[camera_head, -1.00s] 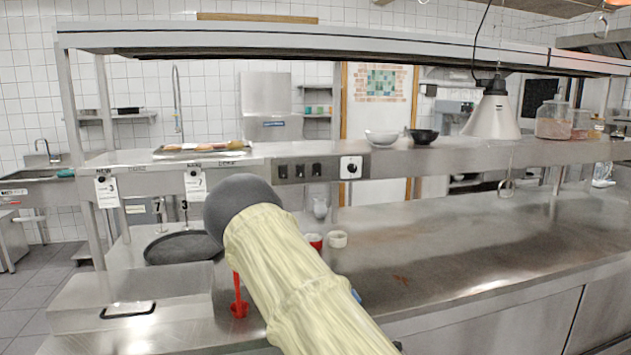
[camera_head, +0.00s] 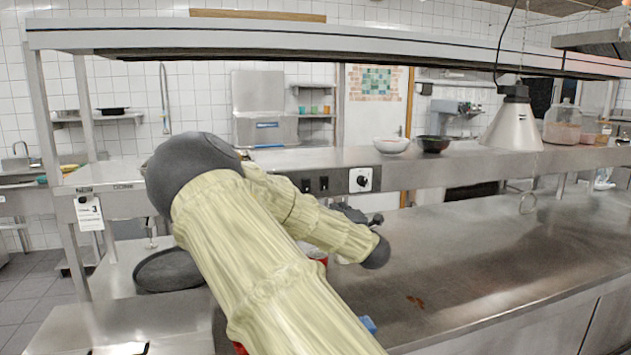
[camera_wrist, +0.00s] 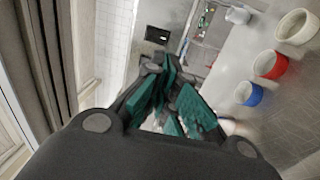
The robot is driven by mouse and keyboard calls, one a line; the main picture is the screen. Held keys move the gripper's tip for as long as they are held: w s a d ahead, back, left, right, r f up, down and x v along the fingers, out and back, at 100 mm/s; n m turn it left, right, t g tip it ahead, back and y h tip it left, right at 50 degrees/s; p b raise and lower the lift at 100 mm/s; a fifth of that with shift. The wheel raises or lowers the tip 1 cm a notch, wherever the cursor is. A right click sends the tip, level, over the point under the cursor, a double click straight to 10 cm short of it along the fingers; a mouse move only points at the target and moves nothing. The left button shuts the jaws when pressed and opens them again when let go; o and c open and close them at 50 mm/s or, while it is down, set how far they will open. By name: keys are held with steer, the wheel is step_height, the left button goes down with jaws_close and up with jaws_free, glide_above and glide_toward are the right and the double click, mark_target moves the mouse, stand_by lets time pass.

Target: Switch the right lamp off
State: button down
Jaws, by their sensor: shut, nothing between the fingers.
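A grey conical lamp (camera_head: 515,122) hangs by a black cord at the right in the head view, above the counter. I cannot tell if it is lit. Only one lamp shows. Black switches (camera_head: 323,184) and a white panel with a round black knob (camera_head: 361,180) sit on the front edge of the middle shelf. My arm hides part of that switch row. My gripper (camera_head: 352,212) is partly hidden behind my forearm, just below the knob panel and apart from it. In the wrist view my gripper (camera_wrist: 168,82) has its teal fingers together, with nothing held.
The steel shelf (camera_head: 460,158) carries a white bowl (camera_head: 391,145), a black bowl (camera_head: 433,143) and a glass jar (camera_head: 563,125). White, red and blue cups (camera_wrist: 249,94) stand on the counter. The counter (camera_head: 480,245) is clear at right. A black pan (camera_head: 172,271) lies left.

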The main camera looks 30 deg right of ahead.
steer(key=r, duration=0.1)
steer(key=p, duration=0.6)
glide_toward(322, 182)
steer(key=x, duration=0.5)
steer(key=shift+w+a+r, duration=0.1)
steer(key=shift+a+r, duration=0.05)
steer(key=shift+r, duration=0.1)
steer(key=shift+p+x, duration=0.6)
steer(key=shift+x, duration=0.35)
steer(key=shift+f, duration=0.1)
steer(key=shift+d+f+b, duration=0.1)
steer(key=shift+d+b, duration=0.15)
steer(key=shift+b, duration=0.15)
